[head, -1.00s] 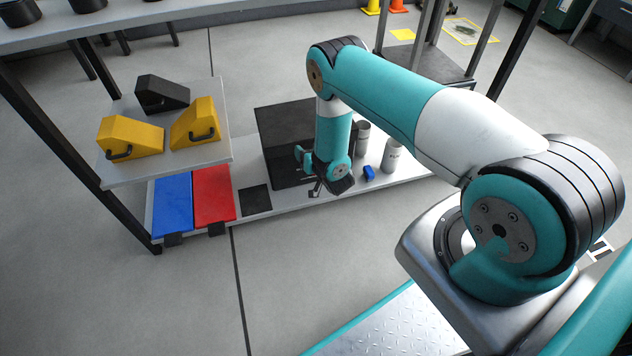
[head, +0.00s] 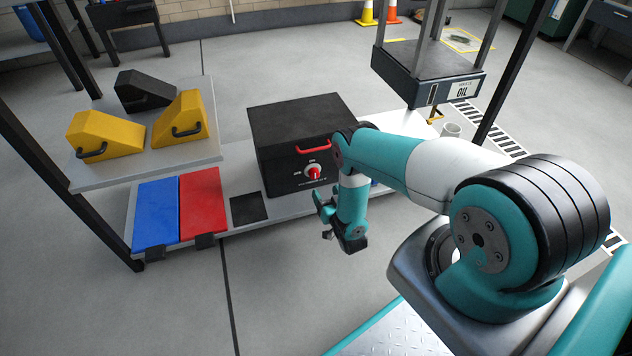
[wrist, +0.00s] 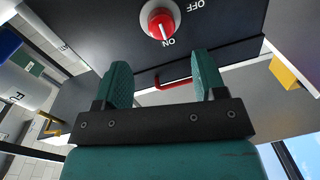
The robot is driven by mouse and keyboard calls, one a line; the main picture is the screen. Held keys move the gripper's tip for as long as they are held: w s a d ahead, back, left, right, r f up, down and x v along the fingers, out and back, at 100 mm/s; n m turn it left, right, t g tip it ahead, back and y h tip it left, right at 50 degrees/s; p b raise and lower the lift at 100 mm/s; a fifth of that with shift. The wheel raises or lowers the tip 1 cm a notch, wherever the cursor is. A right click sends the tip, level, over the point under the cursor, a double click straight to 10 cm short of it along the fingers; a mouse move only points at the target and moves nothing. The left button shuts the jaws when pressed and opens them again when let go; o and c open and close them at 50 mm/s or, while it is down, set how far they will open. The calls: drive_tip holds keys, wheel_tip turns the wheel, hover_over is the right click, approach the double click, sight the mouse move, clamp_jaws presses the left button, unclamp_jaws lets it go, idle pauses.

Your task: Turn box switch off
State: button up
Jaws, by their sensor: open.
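The black box (head: 300,130) stands on the low shelf, with a red handle (head: 313,147) and a switch with a red knob (head: 314,171) on its front. In the wrist view the red knob (wrist: 160,22) is at the top, beyond my fingertips. Its white mark points toward the ON label (wrist: 168,42); the OFF label (wrist: 196,5) is beside it. My gripper (wrist: 163,65) is open and empty, apart from the knob, with the red handle (wrist: 172,84) showing between its fingers. In the head view my gripper (head: 323,203) is in front of the box, below and right of the knob.
Blue (head: 156,212) and red (head: 203,202) panels lie left of the box. Yellow and black wedges with handles stand on a grey shelf (head: 205,150) at left. An OIL-labelled stand (head: 428,72) is at back right. Open floor (head: 280,280) lies in front.

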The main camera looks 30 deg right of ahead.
sight(316, 176)
drive_tip(key=b+x, duration=0.2)
drive_tip(key=x, duration=0.4)
drive_tip(key=shift+w+f, duration=0.15)
drive_tip(key=shift+w, duration=0.15)
drive_tip(key=shift+b+x, duration=0.45)
drive_tip(key=shift+x, duration=0.3)
drive_tip(key=shift+c, duration=0.4)
drive_tip(key=c, duration=0.8)
drive_tip(key=shift+c, duration=0.2)
